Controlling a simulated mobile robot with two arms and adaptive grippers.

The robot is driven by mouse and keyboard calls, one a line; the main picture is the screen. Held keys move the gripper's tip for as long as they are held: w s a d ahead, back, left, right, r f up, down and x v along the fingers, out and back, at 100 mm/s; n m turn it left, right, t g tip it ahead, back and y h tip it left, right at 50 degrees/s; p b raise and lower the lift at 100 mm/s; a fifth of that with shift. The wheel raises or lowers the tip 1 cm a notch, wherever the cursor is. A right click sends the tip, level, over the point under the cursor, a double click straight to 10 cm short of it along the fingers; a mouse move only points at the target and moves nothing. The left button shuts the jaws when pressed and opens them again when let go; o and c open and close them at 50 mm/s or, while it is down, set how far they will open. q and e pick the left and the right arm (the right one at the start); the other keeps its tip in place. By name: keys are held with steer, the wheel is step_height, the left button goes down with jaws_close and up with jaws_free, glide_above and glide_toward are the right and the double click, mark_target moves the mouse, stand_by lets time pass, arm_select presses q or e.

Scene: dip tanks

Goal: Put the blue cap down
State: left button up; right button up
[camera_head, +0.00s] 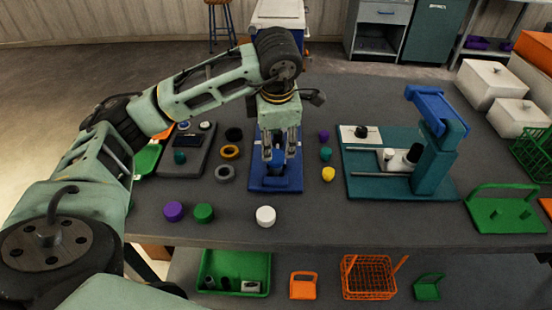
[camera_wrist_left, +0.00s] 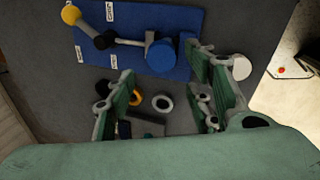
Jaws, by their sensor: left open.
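My left gripper (camera_head: 279,154) is open and points down over a blue board (camera_head: 262,184). Its two fingers (camera_wrist_left: 165,90) show spread apart in the left wrist view, with nothing held between them. A round blue piece, which looks like the blue cap (camera_wrist_left: 161,56), is on the blue board (camera_wrist_left: 195,17) just beyond the finger gap. Another blue part adjoins it, and I cannot tell whether they touch. In the head view the fingers partly hide this spot. My right gripper is not in view.
Purple (camera_head: 174,211), green (camera_head: 204,213) and white (camera_head: 265,216) caps stand near the front edge. Rings (camera_head: 225,173) lie left of the board. A teal fixture (camera_head: 432,165) stands to the right.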

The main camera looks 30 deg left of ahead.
mark_target(276, 154)
arm_select(q)
steer(key=shift+m, duration=0.4)
steer(key=shift+f, duration=0.2)
steer(key=p+x, duration=0.2)
steer(key=x, duration=0.4)
steer(key=shift+w+a+f, duration=0.1)
steer(key=shift+w+a, duration=0.1)
steer(key=shift+w+f, duration=0.15)
steer(key=shift+f, duration=0.35)
steer(key=shift+r, duration=0.1)
steer(key=c, duration=1)
steer(key=shift+o, duration=0.2)
